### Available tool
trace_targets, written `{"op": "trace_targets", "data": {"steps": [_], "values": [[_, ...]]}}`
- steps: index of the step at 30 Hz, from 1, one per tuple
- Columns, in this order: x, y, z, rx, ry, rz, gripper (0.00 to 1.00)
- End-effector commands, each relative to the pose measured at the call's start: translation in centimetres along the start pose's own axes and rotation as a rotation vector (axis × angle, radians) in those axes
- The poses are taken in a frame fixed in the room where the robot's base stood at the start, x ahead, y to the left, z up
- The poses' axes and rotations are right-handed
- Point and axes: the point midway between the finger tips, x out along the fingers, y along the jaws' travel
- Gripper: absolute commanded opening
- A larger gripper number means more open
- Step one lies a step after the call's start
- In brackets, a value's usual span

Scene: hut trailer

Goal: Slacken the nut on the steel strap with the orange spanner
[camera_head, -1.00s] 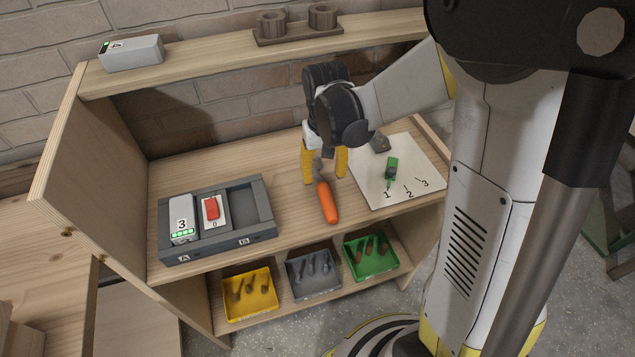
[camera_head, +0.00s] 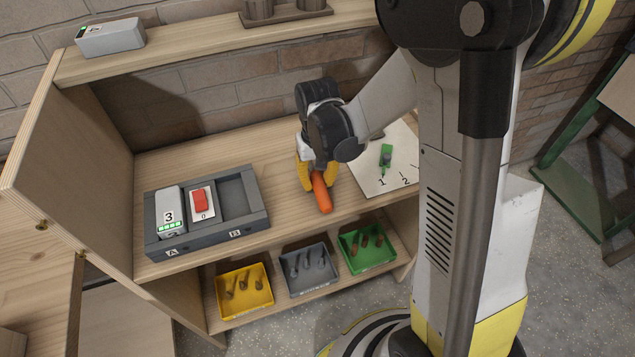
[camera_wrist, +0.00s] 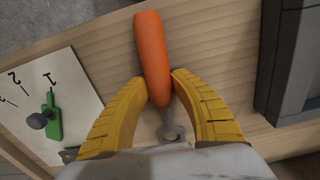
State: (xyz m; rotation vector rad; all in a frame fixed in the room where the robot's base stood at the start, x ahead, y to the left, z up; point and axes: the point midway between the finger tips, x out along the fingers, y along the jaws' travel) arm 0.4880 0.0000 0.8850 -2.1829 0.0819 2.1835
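The orange spanner (camera_head: 321,192) lies on the wooden worktop, its orange handle toward the front edge. In the wrist view its handle (camera_wrist: 153,50) runs between my yellow fingers, with the grey ring end (camera_wrist: 170,130) below them. My gripper (camera_head: 316,182) is down at the spanner; in the wrist view the fingertips (camera_wrist: 159,80) touch both sides of the handle. I cannot make out a steel strap or its nut for certain. A green pointer with a dark knob (camera_wrist: 46,117) lies on the white plate marked with numbers (camera_head: 372,182).
A grey tray (camera_head: 262,212) with a numbered block and a red switch stands left on the worktop. Yellow (camera_head: 262,310), grey (camera_head: 327,286) and green (camera_head: 386,260) bins sit on the shelf below. A grey box (camera_head: 112,38) is on the top shelf. Bare worktop lies between tray and spanner.

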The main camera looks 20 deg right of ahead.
Motion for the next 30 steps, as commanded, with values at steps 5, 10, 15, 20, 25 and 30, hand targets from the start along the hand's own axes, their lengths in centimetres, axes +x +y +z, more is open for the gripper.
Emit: {"op": "trace_targets", "data": {"steps": [5,10,15,20,25,30], "values": [[0.0,0.0,0.0,0.0,0.0,0.0,0.0],[0.0,0.0,0.0,0.0,0.0,0.0,0.0],[-0.2,0.0,0.0,0.0,0.0,0.0,0.0],[-1.6,0.0,0.0,0.0,0.0,0.0,0.0],[-4.8,0.0,0.0,0.0,0.0,0.0,0.0],[-6.9,4.0,1.3,0.007,0.0,0.0,0.0]]}}
